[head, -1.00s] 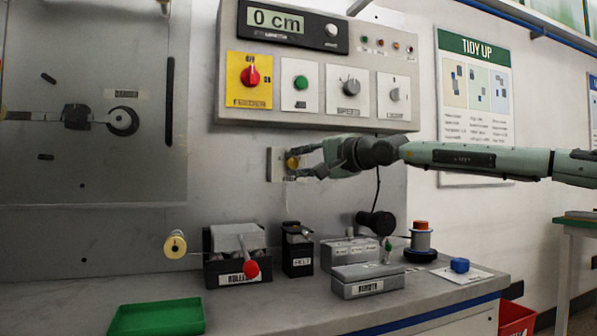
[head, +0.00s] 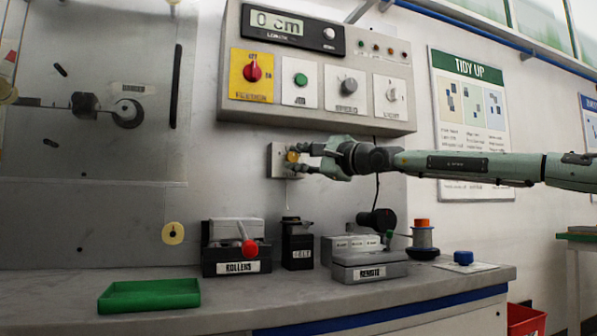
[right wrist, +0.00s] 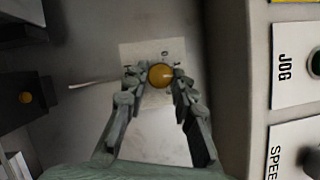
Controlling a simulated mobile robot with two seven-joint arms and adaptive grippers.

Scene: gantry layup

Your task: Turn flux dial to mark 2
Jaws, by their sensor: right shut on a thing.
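The flux dial (head: 291,156) is a small round yellow knob on a pale plate on the wall, below the control panel. My right gripper (head: 300,158) reaches it from the right and is shut on it. In the right wrist view the yellow dial (right wrist: 160,75) sits between the two fingertips of my right gripper (right wrist: 153,78). The marks on the plate (right wrist: 135,53) around the dial are too small and partly hidden to read. My left gripper is not in view.
The control panel (head: 312,118) juts out just above my right gripper. Below, the bench (head: 300,292) carries a rollers box (head: 237,268), a belt box (head: 297,256), a remote box (head: 370,272) and a green tray (head: 150,296). The wall between dial and bench is mostly clear.

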